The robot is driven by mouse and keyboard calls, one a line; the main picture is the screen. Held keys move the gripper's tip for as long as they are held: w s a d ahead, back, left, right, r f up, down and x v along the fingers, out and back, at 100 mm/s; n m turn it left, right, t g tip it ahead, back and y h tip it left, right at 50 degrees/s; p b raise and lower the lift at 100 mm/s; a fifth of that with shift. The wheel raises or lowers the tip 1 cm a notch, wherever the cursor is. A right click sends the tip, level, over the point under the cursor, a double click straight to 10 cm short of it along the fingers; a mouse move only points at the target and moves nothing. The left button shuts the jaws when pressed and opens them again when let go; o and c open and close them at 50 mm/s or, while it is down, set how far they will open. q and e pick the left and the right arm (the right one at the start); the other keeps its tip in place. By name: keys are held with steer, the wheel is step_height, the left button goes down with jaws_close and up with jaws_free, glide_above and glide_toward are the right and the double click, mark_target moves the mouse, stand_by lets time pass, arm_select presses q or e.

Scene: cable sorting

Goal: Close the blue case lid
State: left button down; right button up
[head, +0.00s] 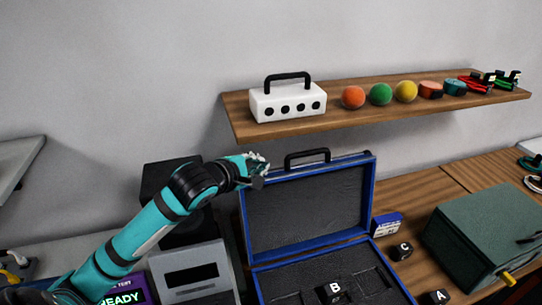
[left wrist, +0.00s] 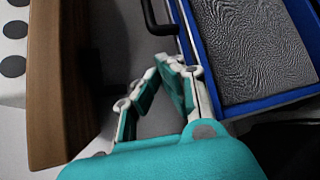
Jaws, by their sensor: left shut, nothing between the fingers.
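The blue case (head: 260,268) stands open on the table, its lid (head: 243,215) raised and leaning back near the wall. The lid has a blue rim, a dark grey inner lining and a black handle (head: 306,155) on its top edge. My left gripper (head: 260,168) is at the lid's upper left corner, shut and empty. In the left wrist view the shut fingers (left wrist: 168,62) are beside the lid's blue edge (left wrist: 190,50); I cannot tell whether they touch it. A black block marked B (head: 330,292) is in the case's base. My right gripper is not in view.
A wooden shelf (head: 240,125) above the lid holds a white box (head: 288,102) and several balls; the shelf also shows close by in the left wrist view (left wrist: 58,90). Right of the case are block C (head: 402,250), a small blue box (head: 386,224) and a green box (head: 480,230).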

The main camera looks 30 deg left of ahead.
arm_select(q)
steer(key=p+x, duration=0.2)
steer(key=x, duration=0.6)
steer(key=shift+w+d+f, duration=0.1)
